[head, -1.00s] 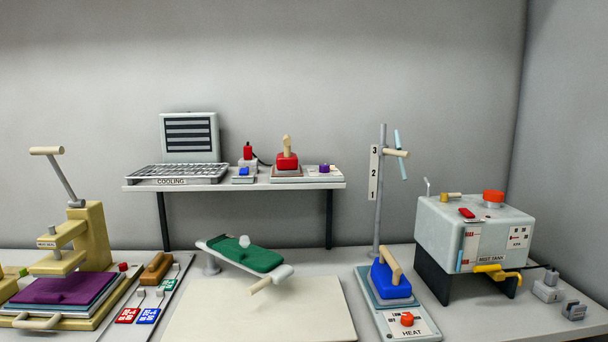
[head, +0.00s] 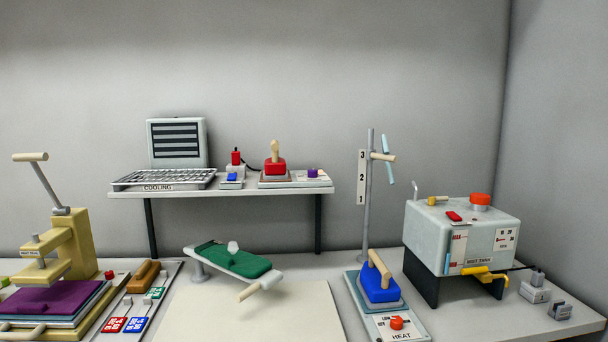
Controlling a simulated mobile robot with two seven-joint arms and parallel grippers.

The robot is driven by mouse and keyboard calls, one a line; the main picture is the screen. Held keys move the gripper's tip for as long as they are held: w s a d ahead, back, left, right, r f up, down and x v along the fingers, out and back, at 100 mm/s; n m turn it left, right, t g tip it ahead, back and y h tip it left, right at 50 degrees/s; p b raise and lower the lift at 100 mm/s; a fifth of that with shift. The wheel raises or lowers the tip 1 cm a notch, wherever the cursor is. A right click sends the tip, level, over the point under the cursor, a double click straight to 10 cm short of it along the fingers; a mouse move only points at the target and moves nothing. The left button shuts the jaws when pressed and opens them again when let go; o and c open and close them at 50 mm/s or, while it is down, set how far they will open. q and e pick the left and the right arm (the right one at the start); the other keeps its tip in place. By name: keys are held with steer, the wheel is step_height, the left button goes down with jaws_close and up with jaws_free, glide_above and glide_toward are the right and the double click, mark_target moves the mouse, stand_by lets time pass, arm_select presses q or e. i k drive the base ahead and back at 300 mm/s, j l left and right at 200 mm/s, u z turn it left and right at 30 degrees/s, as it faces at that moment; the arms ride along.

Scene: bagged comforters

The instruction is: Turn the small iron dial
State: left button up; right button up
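A small red iron (head: 275,166) with an upright tan handle sits on a base on the raised shelf. A purple dial (head: 312,173) is on a white plate just right of it on the same base. A larger blue iron (head: 380,287) with a tan handle rests on a stand on the table at right of centre. An orange-red dial (head: 397,323) is on the white panel marked HEAT in front of the blue iron. The settings of both dials are too small to read. Neither of my grippers is in view.
The shelf (head: 225,192) also holds a cooling rack (head: 163,178) and a small red-topped item (head: 235,163). A green ironing board (head: 233,260) stands below. A yellow press (head: 68,245) is at left and a grey steam tank (head: 462,235) at right. A pole (head: 367,200) rises behind the blue iron.

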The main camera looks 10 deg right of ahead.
mark_target(313, 173)
steer(key=l+u, duration=0.15)
steer(key=u, duration=0.3)
steer(key=l+u, duration=0.15)
steer(key=u, duration=0.3)
steer(key=l+u, duration=0.15)
steer(key=u, duration=0.3)
steer(key=l+u, duration=0.3)
steer(key=l, duration=0.15)
steer(key=k+l+u, duration=0.3)
steer(key=l, duration=0.15)
steer(key=i, duration=0.1)
